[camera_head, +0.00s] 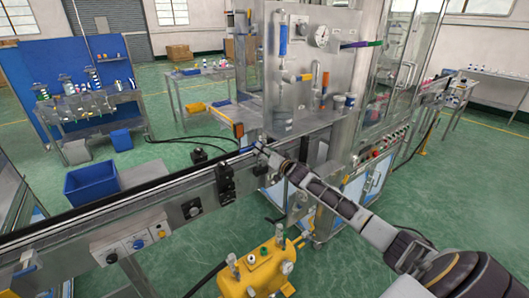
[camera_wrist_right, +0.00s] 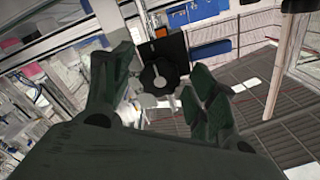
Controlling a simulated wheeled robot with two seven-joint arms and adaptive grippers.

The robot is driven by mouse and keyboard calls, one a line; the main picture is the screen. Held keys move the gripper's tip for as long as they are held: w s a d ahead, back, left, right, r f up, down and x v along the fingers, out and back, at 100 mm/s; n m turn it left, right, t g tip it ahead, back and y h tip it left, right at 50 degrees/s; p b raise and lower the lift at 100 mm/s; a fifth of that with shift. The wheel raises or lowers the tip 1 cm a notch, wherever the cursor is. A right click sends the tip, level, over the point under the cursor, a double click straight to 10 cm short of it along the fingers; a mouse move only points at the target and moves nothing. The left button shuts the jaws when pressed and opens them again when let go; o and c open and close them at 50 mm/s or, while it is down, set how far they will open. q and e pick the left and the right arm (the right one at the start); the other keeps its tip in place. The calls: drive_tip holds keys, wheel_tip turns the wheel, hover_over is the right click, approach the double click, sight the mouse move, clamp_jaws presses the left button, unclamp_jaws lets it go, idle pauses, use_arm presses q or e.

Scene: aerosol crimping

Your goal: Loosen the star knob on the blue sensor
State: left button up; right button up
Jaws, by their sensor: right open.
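My right gripper (camera_head: 268,153) reaches from the right to the conveyor rail beside the machine in the head view. In the right wrist view its two dark fingers (camera_wrist_right: 158,92) are spread apart with nothing held. A black knob (camera_wrist_right: 158,73) with a pale pointer-like mark lies between and just beyond the fingertips, in front of a black plate (camera_wrist_right: 168,48). I cannot tell whether the fingers touch it. In the head view the gripper hides this spot. I cannot clearly make out the blue sensor body. My left gripper is not in view.
The conveyor rail (camera_head: 100,213) runs from lower left to the machine (camera_head: 298,75). Black brackets (camera_head: 225,180) stick out from its front. A yellow tank (camera_head: 258,270) stands on the floor below. A blue bin (camera_head: 91,180) is behind the rail at left.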

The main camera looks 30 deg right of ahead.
drive_tip(key=c, duration=1)
drive_tip(key=shift+n, duration=0.4)
drive_tip(key=n+p, duration=0.1)
drive_tip(key=n, duration=1.6)
idle(0.3)
